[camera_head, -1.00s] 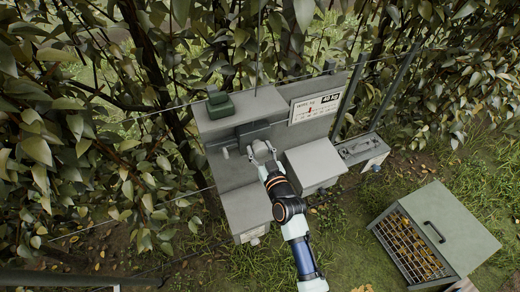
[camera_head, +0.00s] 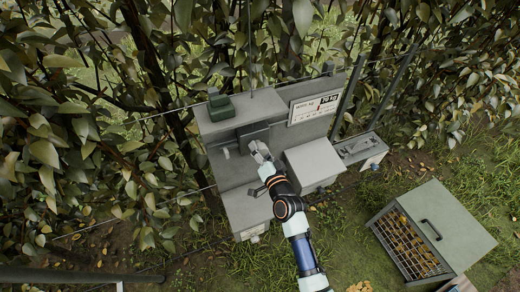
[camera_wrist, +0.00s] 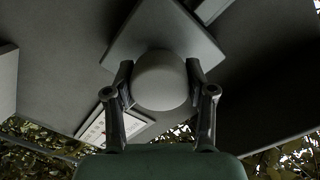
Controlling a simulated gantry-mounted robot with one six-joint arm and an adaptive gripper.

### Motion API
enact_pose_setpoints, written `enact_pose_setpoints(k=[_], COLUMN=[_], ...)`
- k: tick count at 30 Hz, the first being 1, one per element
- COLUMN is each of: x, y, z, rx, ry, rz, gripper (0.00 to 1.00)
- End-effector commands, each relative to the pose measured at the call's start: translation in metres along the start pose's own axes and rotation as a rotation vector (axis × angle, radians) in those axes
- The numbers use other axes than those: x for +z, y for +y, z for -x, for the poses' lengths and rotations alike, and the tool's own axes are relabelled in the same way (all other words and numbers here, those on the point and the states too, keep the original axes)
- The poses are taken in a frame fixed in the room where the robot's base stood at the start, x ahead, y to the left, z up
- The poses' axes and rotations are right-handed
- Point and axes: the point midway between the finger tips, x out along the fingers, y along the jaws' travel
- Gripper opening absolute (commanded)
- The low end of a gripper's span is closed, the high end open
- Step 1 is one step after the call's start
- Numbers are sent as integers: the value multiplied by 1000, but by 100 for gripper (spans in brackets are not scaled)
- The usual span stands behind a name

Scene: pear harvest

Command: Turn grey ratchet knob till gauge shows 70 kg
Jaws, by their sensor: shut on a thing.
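The grey ratchet knob (camera_wrist: 162,80) is round and smooth, in front of a square grey plate (camera_wrist: 150,28) in the wrist view. My gripper (camera_wrist: 161,92) has one finger on each side of the knob and is shut on it. In the head view my gripper (camera_head: 259,152) is at the grey station's middle and hides the knob. The white gauge panel (camera_head: 314,107) is on the upright board to the right.
A green box (camera_head: 220,107) sits on the station's top left. A pale grey box (camera_head: 314,162) stands right of my gripper, with a grey tool box (camera_head: 362,149) beyond. Leafy branches crowd behind the station.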

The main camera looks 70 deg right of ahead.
Motion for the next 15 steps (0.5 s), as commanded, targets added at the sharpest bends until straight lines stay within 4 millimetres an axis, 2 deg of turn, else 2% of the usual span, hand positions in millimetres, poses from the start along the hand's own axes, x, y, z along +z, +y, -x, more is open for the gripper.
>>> enact_pose_setpoints(k=[15], x=[0], y=[0], z=[0], rx=[-1], ry=[-1], rz=[-94], gripper=[20])
